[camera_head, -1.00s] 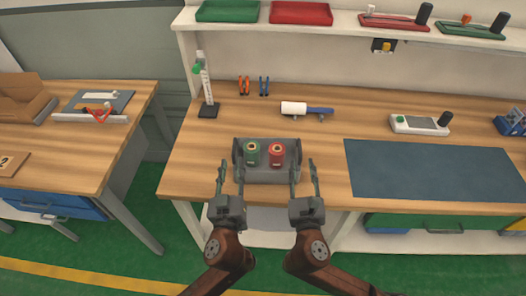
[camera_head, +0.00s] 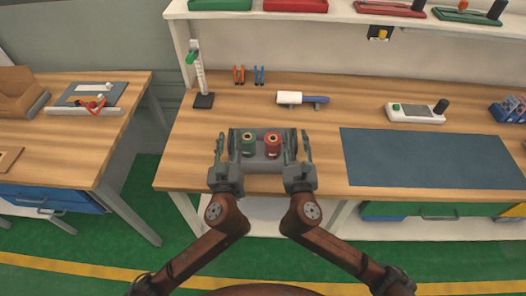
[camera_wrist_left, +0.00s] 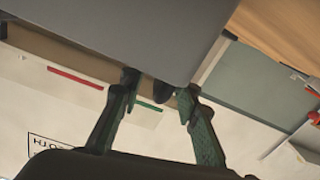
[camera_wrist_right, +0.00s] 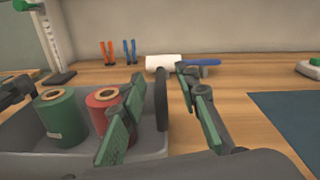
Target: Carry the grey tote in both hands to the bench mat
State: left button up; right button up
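The grey tote (camera_head: 262,166) sits on the wooden bench left of the blue-grey mat (camera_head: 432,158). It holds a green spool (camera_head: 248,143) and a red spool (camera_head: 272,145). My left gripper (camera_head: 226,145) is at the tote's left end, fingers apart. In the left wrist view a dark piece (camera_wrist_left: 163,91) lies between its fingers. My right gripper (camera_head: 298,146) is at the tote's right end. In the right wrist view its fingers are apart, with the tote's dark upright end handle (camera_wrist_right: 161,99) between them. Contact at the left fingers is unclear.
Behind the tote are a white-and-blue roller (camera_head: 302,98), orange and blue pliers (camera_head: 248,75) and a stand with a green top (camera_head: 203,99). A grey device (camera_head: 416,112) stands behind the mat. The mat is bare. A second table (camera_head: 120,135) stands at left.

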pick_arm(q)
jog(key=shift+w, duration=0.7)
pick_arm(e)
jog(key=shift+w, duration=0.7)
pick_arm(q)
jog(key=shift+c, duration=0.4)
pick_arm(e)
jog(key=shift+c, duration=0.4)
pick_arm(q)
grip_shut()
pick_arm(e)
grip_shut()
